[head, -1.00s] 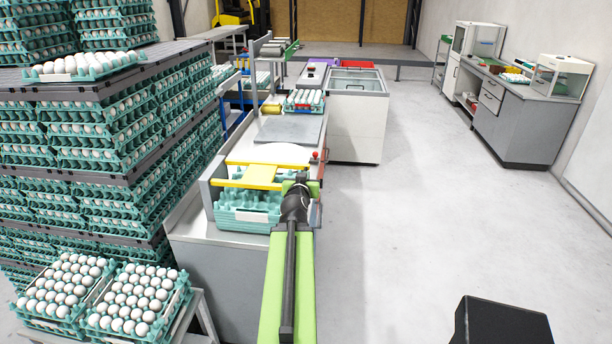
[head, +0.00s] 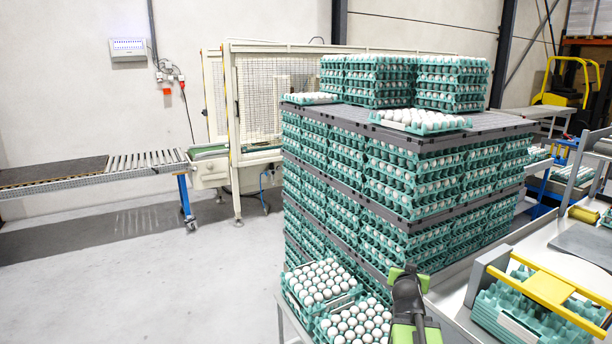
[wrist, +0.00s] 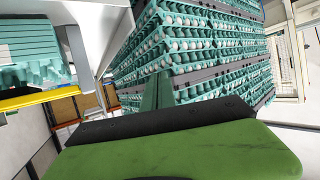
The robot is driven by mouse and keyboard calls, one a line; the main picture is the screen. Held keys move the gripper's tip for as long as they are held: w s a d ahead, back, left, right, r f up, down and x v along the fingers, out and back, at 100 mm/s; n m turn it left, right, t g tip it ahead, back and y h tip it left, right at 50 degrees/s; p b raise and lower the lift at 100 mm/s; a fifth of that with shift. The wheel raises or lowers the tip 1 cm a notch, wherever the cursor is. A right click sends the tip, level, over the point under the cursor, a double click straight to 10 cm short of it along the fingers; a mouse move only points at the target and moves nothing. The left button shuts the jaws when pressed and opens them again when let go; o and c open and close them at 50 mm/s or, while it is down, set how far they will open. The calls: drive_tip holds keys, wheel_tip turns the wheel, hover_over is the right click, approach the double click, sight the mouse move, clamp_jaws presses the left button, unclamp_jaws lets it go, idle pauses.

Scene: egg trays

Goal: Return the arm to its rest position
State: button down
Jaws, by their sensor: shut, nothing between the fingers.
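My arm shows at the bottom of the head view as a green and black link, in front of the egg trays and the bench. My gripper (wrist: 158,92) shows in the wrist view as narrow green fingers closed together beyond a wide green and black body. Nothing is held between them. The fingers point toward the stacked egg trays (wrist: 205,60), with a visible gap I cannot measure. In the head view the fingertips cannot be made out clearly.
A tall pallet stack of teal egg trays (head: 400,180) stands mid-view. Two filled trays (head: 320,284) sit low in front. A bench with a yellow-framed tray holder (head: 548,288) is at right. A roller conveyor (head: 140,161) runs at left. The left floor is clear.

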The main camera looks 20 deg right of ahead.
drive_tip(key=w+a+f+n+g+y, duration=0.1)
drive_tip(key=a+f+n+g+y, duration=0.3)
drive_tip(key=a, duration=1.1)
drive_tip(key=w+a+f+n+t+y, duration=0.15)
drive_tip(key=a+f, duration=0.35)
drive_tip(key=a, duration=0.9)
drive_tip(key=s+a+f+n+g+y, duration=0.1)
drive_tip(key=s+a+f+g, duration=0.1)
drive_tip(key=s+a+g, duration=0.2)
drive_tip(key=s+a+f+n+g+y, duration=0.1)
drive_tip(key=s+a+f+g, duration=0.2)
drive_tip(key=s, duration=0.7)
drive_tip(key=shift+s+a+f+g+y, duration=0.2)
drive_tip(key=shift+a+f+g+y, duration=0.15)
drive_tip(key=shift+a+g, duration=0.25)
drive_tip(key=shift+n, duration=0.25)
